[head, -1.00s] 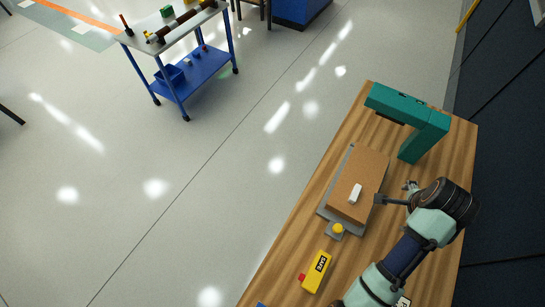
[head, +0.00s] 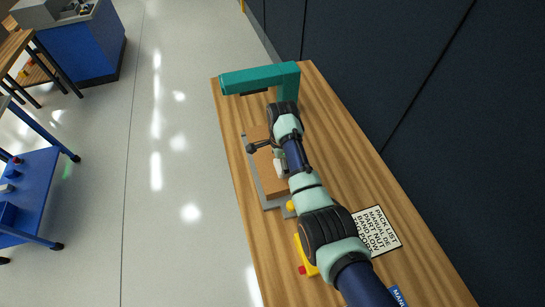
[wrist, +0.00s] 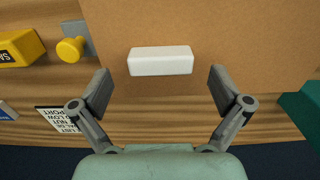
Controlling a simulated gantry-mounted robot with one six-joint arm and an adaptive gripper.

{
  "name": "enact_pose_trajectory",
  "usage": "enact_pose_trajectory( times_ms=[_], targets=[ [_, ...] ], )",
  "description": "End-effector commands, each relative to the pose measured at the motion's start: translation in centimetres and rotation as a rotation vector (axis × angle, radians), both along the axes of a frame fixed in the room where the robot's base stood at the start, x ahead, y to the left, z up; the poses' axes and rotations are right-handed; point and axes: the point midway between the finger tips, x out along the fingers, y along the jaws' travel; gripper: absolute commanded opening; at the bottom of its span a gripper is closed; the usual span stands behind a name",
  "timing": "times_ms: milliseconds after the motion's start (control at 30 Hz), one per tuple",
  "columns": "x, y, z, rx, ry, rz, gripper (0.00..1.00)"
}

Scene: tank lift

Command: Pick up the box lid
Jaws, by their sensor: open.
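The brown box lid (wrist: 230,27) lies flat below my gripper and fills the top of the wrist view. A white block-shaped handle (wrist: 160,61) sits on it. In the head view the lid (head: 260,161) rests on a grey base (head: 251,168) and is partly hidden by my arm; the handle (head: 280,167) shows beside the arm. My gripper (wrist: 160,90) is open and empty, with its two fingers apart, one toward each side of the handle. The handle lies slightly ahead of the fingertips in the wrist view. I cannot tell the height of the gripper above the lid.
A teal arch-shaped stand (head: 260,78) rises at the table's far end. A yellow knob (wrist: 70,49) is beside the lid, and a yellow box (wrist: 20,47) lies further left. A printed pack list (head: 377,231) lies on the wooden table (head: 330,150). A dark wall is at right.

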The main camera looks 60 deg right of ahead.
Motion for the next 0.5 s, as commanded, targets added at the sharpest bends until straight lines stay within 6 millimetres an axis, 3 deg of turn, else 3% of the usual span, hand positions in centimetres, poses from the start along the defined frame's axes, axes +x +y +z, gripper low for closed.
enact_pose_trajectory(
  times_ms=[133,367,500],
  targets=[
    [0.0,0.0,-2.3,0.001,0.001,0.000,1.00],
    [0.1,0.0,-2.5,-0.001,-0.001,0.001,1.00],
    [0.1,0.0,-2.5,-0.001,-0.001,0.001,0.80]
  ],
)
